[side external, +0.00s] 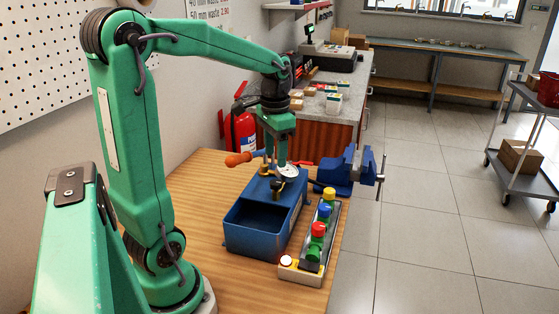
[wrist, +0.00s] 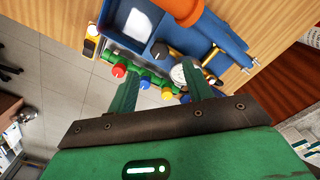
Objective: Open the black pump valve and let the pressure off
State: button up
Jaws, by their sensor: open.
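A blue test pump (side external: 262,218) with an open tank stands on the wooden bench. Its orange-handled lever (side external: 240,159) points left, and a round white gauge (side external: 289,171) sits on its far end. In the wrist view, the black valve knob (wrist: 160,49) is on the pump beside the gauge (wrist: 180,73). My gripper (side external: 276,165) points down above the pump's far end, close to the gauge. In the wrist view my gripper (wrist: 160,68) is open, with nothing held between the fingers.
A manifold (side external: 316,250) with red, green, blue and yellow knobs lies along the pump's right side. A blue vise (side external: 340,172) is clamped at the bench's far right edge. A red fire extinguisher (side external: 243,138) stands behind the bench. Bare bench (side external: 195,190) lies left of the pump.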

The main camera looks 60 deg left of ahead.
aim_at(276, 182)
jog(key=shift+f, duration=3.9)
jog(key=c, duration=1)
jog(key=shift+n, duration=1.6)
